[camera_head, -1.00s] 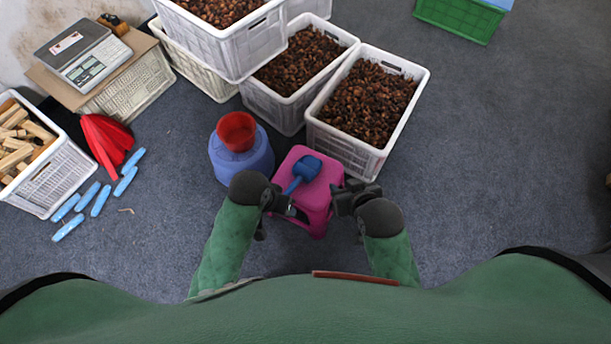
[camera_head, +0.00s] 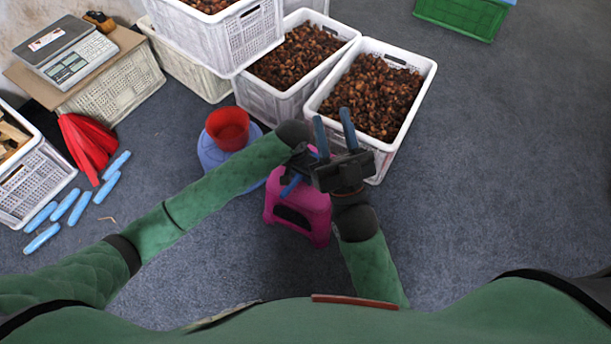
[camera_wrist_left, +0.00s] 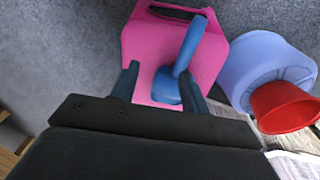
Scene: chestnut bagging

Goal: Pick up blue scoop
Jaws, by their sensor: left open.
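The blue scoop (camera_wrist_left: 188,47) lies on the pink stool (camera_wrist_left: 140,42). In the left wrist view its handle points away from my left gripper (camera_wrist_left: 158,78), and its bowl shows partly between the fingers. The left gripper is open over the stool, with its right finger close to the scoop; contact cannot be told. In the head view only the scoop handle (camera_head: 291,186) shows beside my left gripper (camera_head: 302,172); the bowl is hidden. My right gripper (camera_head: 333,115) is open and empty, its fingers pointing up in front of a chestnut crate. The stool (camera_head: 298,205) is partly covered.
A red bowl (camera_head: 228,127) sits on a blue round container (camera_head: 213,152) left of the stool. White crates of chestnuts (camera_head: 385,166) stand behind. A scale (camera_head: 66,52) and light-blue items (camera_head: 72,206) lie left. Floor on the right is clear.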

